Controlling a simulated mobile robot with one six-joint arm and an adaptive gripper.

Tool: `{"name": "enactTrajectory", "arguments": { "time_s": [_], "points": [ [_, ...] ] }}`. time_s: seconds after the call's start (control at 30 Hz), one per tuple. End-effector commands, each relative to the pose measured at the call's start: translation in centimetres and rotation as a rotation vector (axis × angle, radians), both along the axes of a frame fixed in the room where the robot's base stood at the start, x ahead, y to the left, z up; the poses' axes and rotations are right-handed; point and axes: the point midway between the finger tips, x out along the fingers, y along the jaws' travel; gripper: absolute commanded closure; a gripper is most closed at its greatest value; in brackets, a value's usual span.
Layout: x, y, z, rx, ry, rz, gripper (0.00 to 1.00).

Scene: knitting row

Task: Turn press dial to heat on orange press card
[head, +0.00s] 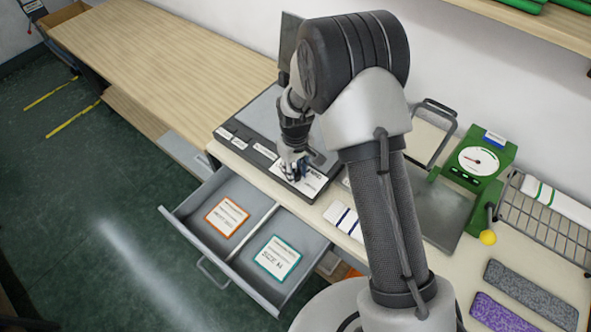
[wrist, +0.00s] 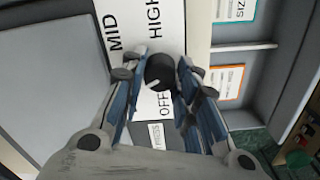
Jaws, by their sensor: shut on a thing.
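The press dial (wrist: 160,72) is a round black knob on a white label plate in the wrist view. MID, HIGH and OFF are printed around it, and its pale mark points to the picture's lower left, on the OFF side. My gripper (head: 297,172) is shut on the dial, with one blue-padded finger on each side. In the head view my gripper hides the dial at the front right of the grey press (head: 262,122). The orange press card (head: 227,217) lies in the open drawer's left compartment; it also shows in the wrist view (wrist: 226,80). Its print is too small to read.
A teal-edged card (head: 277,258) lies in the right compartment of the open drawer (head: 187,235), which juts out below the press. Right of my arm stand a green gauge device (head: 482,160), a wire rack (head: 548,222) and knitted swatches (head: 530,292). The bench's left is clear.

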Motion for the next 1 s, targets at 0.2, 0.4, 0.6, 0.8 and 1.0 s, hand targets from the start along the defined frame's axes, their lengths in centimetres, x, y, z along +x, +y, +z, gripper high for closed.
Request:
{"name": "enactTrajectory", "arguments": {
  "time_s": [0.2, 0.4, 0.6, 0.8, 1.0],
  "points": [
    [-0.03, -0.01, -0.03, -0.001, 0.001, -0.206, 0.95],
    [-0.02, 0.00, -0.02, 0.000, 0.000, -0.396, 0.95],
    [-0.02, 0.00, -0.02, 0.000, 0.000, -0.582, 0.95],
    [-0.02, -0.01, -0.01, 0.000, 0.000, -0.746, 0.95],
    [-0.01, -0.01, -0.01, 0.000, 0.000, -0.868, 0.95]
  ]
}}
